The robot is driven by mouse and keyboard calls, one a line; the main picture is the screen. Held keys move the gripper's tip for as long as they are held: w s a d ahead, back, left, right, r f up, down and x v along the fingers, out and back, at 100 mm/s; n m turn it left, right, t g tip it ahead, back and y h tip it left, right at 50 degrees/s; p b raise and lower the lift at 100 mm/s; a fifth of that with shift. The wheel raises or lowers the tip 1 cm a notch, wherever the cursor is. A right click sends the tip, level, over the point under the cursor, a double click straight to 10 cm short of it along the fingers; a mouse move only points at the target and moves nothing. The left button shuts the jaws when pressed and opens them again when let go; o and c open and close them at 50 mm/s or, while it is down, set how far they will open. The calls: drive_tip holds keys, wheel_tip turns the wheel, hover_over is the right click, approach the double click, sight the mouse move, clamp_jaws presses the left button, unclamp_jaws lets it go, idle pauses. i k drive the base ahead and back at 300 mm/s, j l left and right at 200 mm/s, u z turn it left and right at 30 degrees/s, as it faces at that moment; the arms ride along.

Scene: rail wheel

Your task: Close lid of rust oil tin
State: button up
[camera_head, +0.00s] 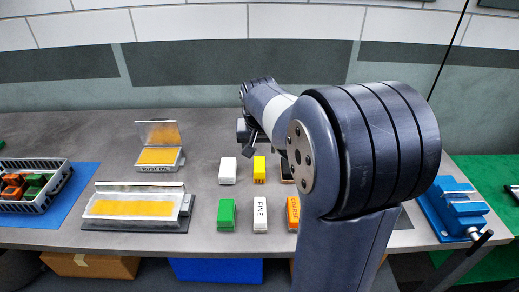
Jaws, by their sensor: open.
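The rust oil tin (160,158) stands toward the back left of the grey bench. It is a small metal box with "RUST OIL" on its front and a yellow-orange inside. Its lid (158,133) stands open, raised at the back edge. My gripper (248,135) is to the right of the tin, over the back middle of the bench, apart from the tin. My own arm partly hides it. It is open, and I see nothing held in it.
A metal tray with a yellow strip (135,207) lies in front of the tin. Several white, yellow, green and orange blocks (227,213) stand at bench centre. A crate (45,198) is at left, a blue vise (455,208) at right. Bench between tin and blocks is clear.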

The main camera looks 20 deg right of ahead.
sight(154, 131)
drive_tip(key=i+j+z, duration=0.15)
drive_tip(key=j, duration=0.35)
drive_tip(key=j+z, duration=0.1)
drive_tip(key=j, duration=0.4)
drive_tip(key=i+j+z, duration=0.15)
drive_tip(key=j, duration=0.35)
